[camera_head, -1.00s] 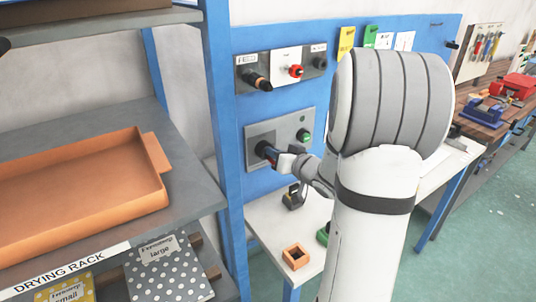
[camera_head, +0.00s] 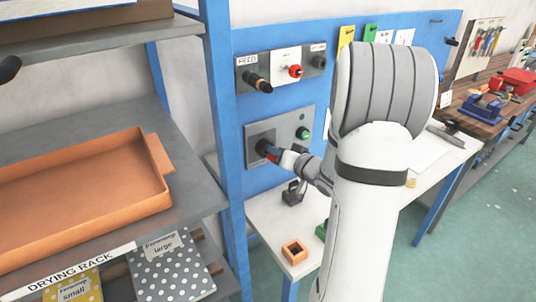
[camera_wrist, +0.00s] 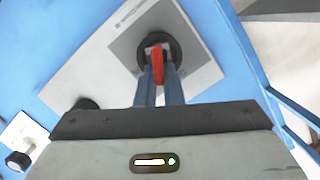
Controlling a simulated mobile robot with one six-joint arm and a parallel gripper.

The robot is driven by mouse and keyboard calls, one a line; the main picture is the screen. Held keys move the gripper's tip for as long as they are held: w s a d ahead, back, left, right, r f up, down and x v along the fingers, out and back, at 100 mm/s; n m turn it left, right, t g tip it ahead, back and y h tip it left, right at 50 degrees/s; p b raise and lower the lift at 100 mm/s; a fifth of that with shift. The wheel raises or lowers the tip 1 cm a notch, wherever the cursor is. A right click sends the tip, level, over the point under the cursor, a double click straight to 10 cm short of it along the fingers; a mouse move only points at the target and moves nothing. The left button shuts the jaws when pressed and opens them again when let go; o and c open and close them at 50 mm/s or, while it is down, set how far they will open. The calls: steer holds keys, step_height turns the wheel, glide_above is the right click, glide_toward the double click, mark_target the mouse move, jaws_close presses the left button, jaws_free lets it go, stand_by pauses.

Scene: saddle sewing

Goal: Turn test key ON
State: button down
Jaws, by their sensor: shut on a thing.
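The test key shows in the wrist view as a red handle (camera_wrist: 158,66) on a round black base (camera_wrist: 160,48), set in a grey plate. My gripper (camera_wrist: 158,75) is shut on the red handle, one finger on each side of it. In the head view my gripper (camera_head: 270,152) is at the left of the lower grey panel (camera_head: 262,130) on the blue board. The key is mostly hidden there by the fingers. A green button (camera_head: 302,133) sits on the same panel, to the right of my gripper.
Above is a panel with a black-and-orange knob (camera_head: 257,82) and a red knob (camera_head: 295,71). A blue rack post (camera_head: 222,130) stands close to the left. An orange tray (camera_head: 80,190) lies on the rack shelf. A small orange box (camera_head: 294,252) stands on the white table below.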

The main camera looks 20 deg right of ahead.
steer(key=shift+d+f+m+y+p, duration=0.15)
steer(key=shift+m+y+p, duration=0.35)
steer(key=shift+m+p, duration=0.8)
steer(key=m+p, duration=0.2)
steer(key=shift+d+f+m, duration=0.15)
steer(key=shift+f+m, duration=0.05)
steer(key=shift+m, duration=0.2)
steer(key=shift+y, duration=0.4)
steer(key=shift+f+m+t+p, duration=0.25)
steer(key=shift+m+t+p, duration=0.25)
steer(key=shift+m+p, duration=0.75)
steer(key=shift+m, duration=0.35)
